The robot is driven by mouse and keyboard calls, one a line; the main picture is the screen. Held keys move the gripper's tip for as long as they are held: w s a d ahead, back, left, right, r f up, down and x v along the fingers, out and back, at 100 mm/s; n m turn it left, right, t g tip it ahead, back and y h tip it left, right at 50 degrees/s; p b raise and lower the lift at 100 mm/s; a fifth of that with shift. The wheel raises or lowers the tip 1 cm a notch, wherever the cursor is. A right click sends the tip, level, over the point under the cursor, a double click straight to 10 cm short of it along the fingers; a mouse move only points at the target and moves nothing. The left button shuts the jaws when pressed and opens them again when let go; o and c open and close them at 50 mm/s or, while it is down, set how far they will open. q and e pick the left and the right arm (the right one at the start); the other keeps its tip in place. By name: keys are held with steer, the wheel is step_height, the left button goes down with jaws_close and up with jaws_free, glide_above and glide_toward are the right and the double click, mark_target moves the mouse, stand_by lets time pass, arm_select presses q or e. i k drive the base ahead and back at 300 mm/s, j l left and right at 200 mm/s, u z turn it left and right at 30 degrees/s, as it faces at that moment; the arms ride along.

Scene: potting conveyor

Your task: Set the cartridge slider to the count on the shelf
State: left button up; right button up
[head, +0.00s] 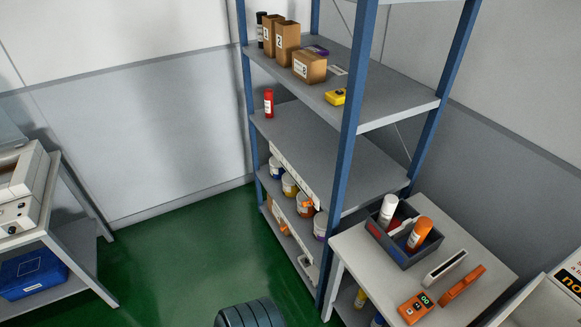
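No cartridge slider is clearly identifiable in the head view. A white bar with a dark strip (446,266) lies on the side table at the lower right, but I cannot tell if it is the slider. The blue-posted shelf unit (353,130) stands in the middle. A red cylinder (268,104) stands upright at the left end of its second board. A black cylinder (260,32) stands on the top visible board, partly hidden by cartons. Several coloured pots (289,186) sit on a lower board, partly hidden. Neither gripper can be made out.
Cartons (309,67) and a yellow device (335,97) sit on the upper board. The side table (487,253) holds a dark caddy (402,252) with bottles and an orange device (415,308). A bench with a blue crate (30,274) stands left. Green floor (165,265) is open between.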

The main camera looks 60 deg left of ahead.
mark_target(304, 203)
steer(key=u, duration=2.2)
